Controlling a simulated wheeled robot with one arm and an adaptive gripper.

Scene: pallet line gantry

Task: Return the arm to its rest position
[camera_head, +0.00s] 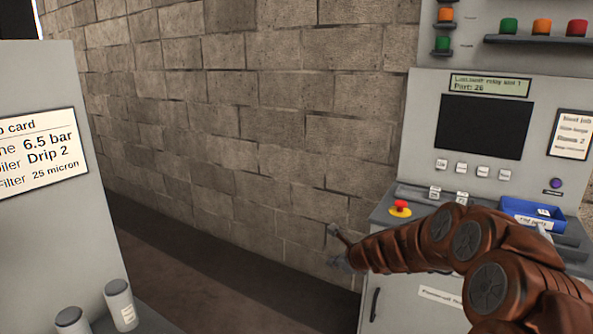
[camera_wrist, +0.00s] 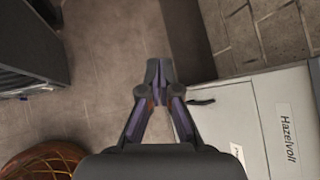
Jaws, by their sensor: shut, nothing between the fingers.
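My brown arm reaches in from the lower right in the head view, bent and stretched to the left in front of a grey control console (camera_head: 420,272). My gripper (camera_head: 335,246) is at its left end, in front of the block wall and left of the console. In the wrist view my gripper (camera_wrist: 160,68) points away from the camera with its fingertips together, shut and empty. Below it are the brown floor (camera_wrist: 115,45) and a pale cabinet side marked "Hazelvolt" (camera_wrist: 283,140). The gripper touches nothing that I can see.
The console has a dark screen (camera_head: 480,127), a red stop button on yellow (camera_head: 400,208) and a blue tray (camera_head: 535,205). A grey cabinet with a card (camera_head: 40,150) stands at left. Floor (camera_head: 200,265) between them is clear; the block wall (camera_head: 250,110) closes the back.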

